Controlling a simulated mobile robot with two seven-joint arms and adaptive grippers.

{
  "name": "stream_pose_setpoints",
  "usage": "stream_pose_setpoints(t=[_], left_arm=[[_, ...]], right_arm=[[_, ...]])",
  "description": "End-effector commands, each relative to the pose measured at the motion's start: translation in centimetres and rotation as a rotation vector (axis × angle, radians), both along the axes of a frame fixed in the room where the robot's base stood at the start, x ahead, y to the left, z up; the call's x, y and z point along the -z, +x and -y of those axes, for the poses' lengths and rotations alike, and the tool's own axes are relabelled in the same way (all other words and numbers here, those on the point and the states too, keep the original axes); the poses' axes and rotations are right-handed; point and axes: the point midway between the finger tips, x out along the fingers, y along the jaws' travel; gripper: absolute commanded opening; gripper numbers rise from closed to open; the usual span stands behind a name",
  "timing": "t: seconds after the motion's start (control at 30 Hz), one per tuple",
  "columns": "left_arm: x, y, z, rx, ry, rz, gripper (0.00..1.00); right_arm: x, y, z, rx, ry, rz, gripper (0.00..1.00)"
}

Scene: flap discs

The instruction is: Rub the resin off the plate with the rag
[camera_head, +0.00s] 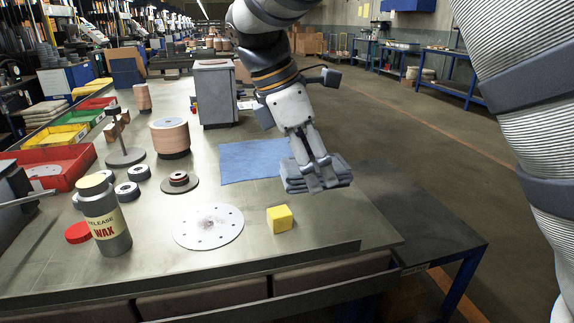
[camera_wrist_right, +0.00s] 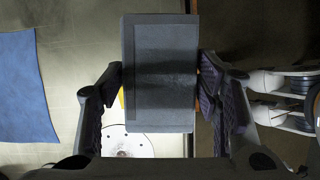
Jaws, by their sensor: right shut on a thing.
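The rag is a folded grey pad (camera_head: 295,184) near the right edge of the bench. My right gripper (camera_head: 318,172) is shut on it from above, with one finger on each side, as the right wrist view shows on the pad (camera_wrist_right: 160,75). The plate (camera_head: 208,227) is a pale round disc with small holes, lying flat on the bench to the lower left of the rag and apart from it. A reddish-brown resin smear (camera_head: 208,222) marks its middle. In the right wrist view the plate (camera_wrist_right: 122,144) shows partly, below the rag. My left gripper is not seen.
A yellow block (camera_head: 280,219) stands right of the plate. A blue cloth (camera_head: 253,160) lies behind. The raised front edge (camera_head: 260,266) borders the bench.

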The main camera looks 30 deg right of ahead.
Motion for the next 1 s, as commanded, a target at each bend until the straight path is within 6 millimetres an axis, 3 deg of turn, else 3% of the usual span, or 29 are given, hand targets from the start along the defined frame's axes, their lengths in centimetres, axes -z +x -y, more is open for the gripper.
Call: stream_pose_setpoints(t=[0.7, 1.0], left_arm=[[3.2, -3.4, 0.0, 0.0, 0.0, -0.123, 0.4], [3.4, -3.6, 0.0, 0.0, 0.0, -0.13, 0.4]], right_arm=[[0.9, 6.7, 9.2, 0.003, 0.002, -0.012, 0.35], [0.3, 7.3, 10.3, 0.001, 0.0, -0.006, 0.35]])
